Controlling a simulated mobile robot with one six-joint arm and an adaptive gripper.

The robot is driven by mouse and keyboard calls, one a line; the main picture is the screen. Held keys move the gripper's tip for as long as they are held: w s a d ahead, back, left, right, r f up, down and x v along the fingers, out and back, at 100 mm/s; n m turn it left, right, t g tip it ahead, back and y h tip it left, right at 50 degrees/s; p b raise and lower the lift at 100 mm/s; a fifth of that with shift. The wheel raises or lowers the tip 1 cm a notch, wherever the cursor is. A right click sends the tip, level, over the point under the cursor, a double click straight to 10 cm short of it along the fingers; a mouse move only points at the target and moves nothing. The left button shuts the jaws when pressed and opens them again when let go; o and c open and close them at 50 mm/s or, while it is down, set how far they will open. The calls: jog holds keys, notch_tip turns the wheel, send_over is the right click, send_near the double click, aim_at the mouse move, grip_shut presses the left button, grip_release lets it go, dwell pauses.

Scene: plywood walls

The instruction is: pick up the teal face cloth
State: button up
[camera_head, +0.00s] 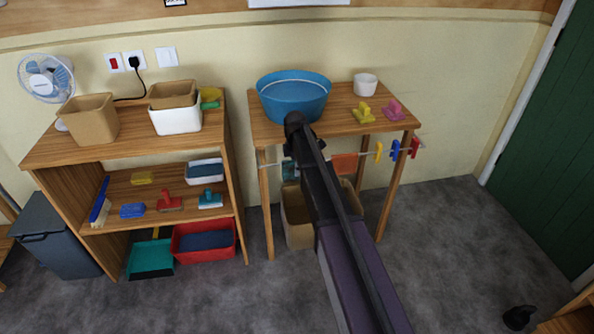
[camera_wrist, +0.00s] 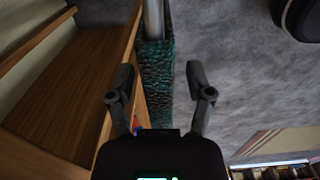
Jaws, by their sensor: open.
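The teal face cloth (camera_wrist: 157,85) hangs over a rail on the table's front side. In the wrist view it is a dark teal, textured strip. In the head view a small part of the cloth (camera_head: 288,170) shows beside my arm, which hides the rest. My gripper (camera_wrist: 159,72) is open, with one finger to each side of the cloth in the wrist view. The fingers look apart from it; how far the cloth lies in depth between them I cannot tell.
The wooden table (camera_head: 330,124) bears a blue basin (camera_head: 293,103), a white pot (camera_head: 365,85) and yellow and pink items. An orange cloth (camera_head: 345,163) and coloured pegs (camera_head: 396,150) share the rail (camera_wrist: 153,20). A brown bin (camera_head: 298,228) stands below.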

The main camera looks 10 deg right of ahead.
grip_shut()
jog(key=shift+r, duration=0.1)
dwell(0.3)
notch_tip(320, 180, up, 18)
jog(key=p, duration=1.8)
